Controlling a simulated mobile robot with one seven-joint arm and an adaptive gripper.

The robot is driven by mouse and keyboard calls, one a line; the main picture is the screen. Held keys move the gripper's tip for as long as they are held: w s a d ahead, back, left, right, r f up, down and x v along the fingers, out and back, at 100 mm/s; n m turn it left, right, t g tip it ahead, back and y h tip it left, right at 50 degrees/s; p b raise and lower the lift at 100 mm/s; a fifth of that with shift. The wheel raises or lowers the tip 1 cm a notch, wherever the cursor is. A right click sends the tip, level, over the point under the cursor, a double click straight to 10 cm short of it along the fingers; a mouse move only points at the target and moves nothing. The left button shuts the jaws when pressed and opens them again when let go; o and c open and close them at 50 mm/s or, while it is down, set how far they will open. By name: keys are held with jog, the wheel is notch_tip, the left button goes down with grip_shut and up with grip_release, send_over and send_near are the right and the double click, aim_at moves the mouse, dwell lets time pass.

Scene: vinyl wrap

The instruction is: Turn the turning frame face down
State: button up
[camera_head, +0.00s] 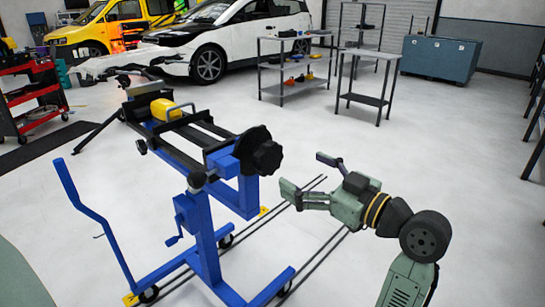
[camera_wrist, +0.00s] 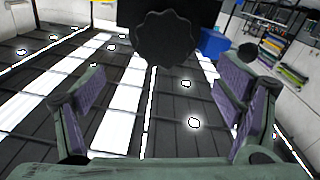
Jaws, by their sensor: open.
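The turning frame (camera_head: 187,133) stands left of centre in the head view, a blue wheeled stand with black rails. The knob lies beyond the fingertips there. The underside of the frame is mostly hidden.
A blue upright handle (camera_head: 88,212) and wheeled base legs (camera_head: 233,297) stand at the front left. Dark rails (camera_head: 318,258) lie on the floor below my gripper. Grey tables (camera_head: 368,98), a blue chest (camera_head: 440,58) and a white car (camera_head: 215,45) stand behind. The floor at right is clear.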

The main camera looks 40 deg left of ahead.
aim_at(272, 161)
jog(key=shift+g, duration=0.4)
jog(key=a+p, duration=0.1)
jog(key=a, duration=0.5)
jog(key=a+p, duration=0.1)
jog(key=a, duration=0.2)
jog(key=shift+w+a+f+p, duration=0.3)
jog(key=shift+a+f, duration=0.1)
jog(key=c, duration=1.7)
jog(key=shift+n+b, duration=0.3)
